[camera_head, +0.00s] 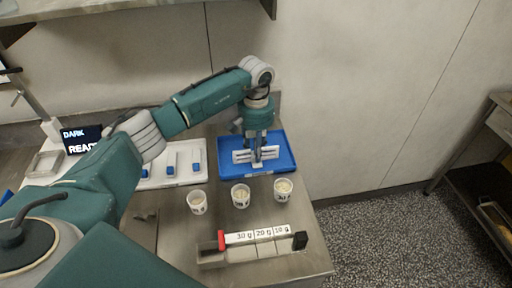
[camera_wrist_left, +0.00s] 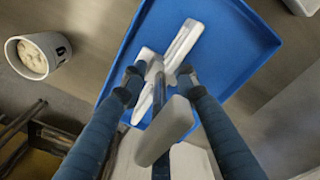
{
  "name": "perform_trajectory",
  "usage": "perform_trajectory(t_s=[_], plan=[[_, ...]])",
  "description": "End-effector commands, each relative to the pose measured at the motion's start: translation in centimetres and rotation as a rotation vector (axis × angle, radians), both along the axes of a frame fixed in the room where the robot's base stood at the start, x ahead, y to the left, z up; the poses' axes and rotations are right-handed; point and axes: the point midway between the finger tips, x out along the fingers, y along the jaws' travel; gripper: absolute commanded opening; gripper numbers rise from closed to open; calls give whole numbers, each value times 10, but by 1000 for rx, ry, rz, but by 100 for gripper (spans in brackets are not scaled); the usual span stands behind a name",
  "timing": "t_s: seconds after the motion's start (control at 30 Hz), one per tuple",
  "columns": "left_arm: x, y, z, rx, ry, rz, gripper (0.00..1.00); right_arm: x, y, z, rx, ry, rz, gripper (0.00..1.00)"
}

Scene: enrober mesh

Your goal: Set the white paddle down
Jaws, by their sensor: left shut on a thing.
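My left gripper (camera_head: 257,153) points down over the blue tray (camera_head: 287,160). In the left wrist view its two blue-grey fingers (camera_wrist_left: 159,75) are shut on the white paddle (camera_wrist_left: 165,131). The paddle's near end sticks up toward the camera between the fingers. White slatted parts (camera_head: 240,156) show around the fingertips in the head view, low over or on the tray; I cannot tell whether they touch it. In the left wrist view a white bar (camera_wrist_left: 184,38) lies across the blue tray (camera_wrist_left: 232,40) beyond the fingers. My right gripper is out of view.
Several cups of pale contents stand in front of the tray, one of them the right cup (camera_head: 283,189). A white tray (camera_head: 184,178) with blue-ended pieces is at left. A wall stands behind.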

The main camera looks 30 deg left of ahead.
Motion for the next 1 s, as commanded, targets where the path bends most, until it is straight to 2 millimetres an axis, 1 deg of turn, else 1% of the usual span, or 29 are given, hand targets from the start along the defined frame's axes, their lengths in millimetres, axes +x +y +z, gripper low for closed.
perform_trajectory(t_s=[0.17,0.2,0.27,0.3,0.47,0.6,0.67,0.77,0.87,1.0], plan=[[0,0,-1,0,-1,0,0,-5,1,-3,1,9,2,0],[0,0,-1,0,0,0,34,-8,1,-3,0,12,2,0],[0,0,-1,0,0,0,46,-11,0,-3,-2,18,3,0],[0,0,-1,0,0,0,49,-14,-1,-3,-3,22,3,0],[0,0,-1,0,0,0,49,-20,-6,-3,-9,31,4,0],[0,0,1,0,0,0,49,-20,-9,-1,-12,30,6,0],[1,0,4,-1,-2,0,49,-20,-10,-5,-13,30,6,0],[2,0,16,0,-4,0,49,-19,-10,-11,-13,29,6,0],[2,0,36,-1,-6,0,49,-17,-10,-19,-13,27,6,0],[2,0,68,0,-7,0,49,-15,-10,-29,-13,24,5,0]])
